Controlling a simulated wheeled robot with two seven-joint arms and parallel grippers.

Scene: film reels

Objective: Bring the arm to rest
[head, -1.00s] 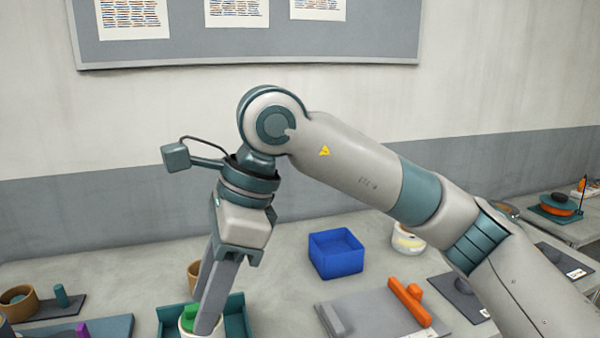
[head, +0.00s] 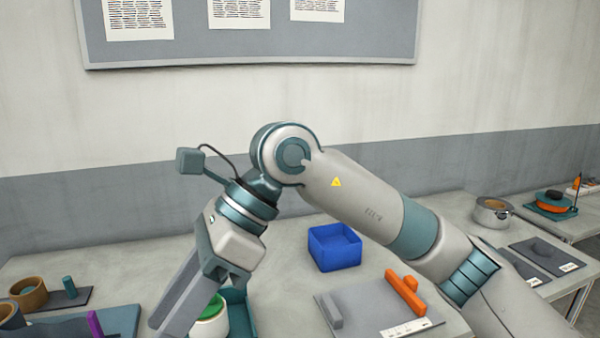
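My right arm comes in from the right and bends down at its elbow-like joint. My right gripper (head: 172,312) hangs at the lower left of the head view, its fingers pointing down and left. The fingers overlap in this view and their tips are near the bottom edge, so I cannot tell whether they are open or shut. A white round container with a green top (head: 210,312) shows just right of the fingers, partly hidden by them. It stands by a teal tray (head: 240,312). My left gripper is not in view.
A blue open box (head: 335,247) stands mid-table. A grey board (head: 365,305) with an orange bar (head: 406,292) lies in front of it. A brown ring-shaped holder (head: 28,292) is at far left. A metal pot (head: 492,212) and an orange reel (head: 552,205) are at right.

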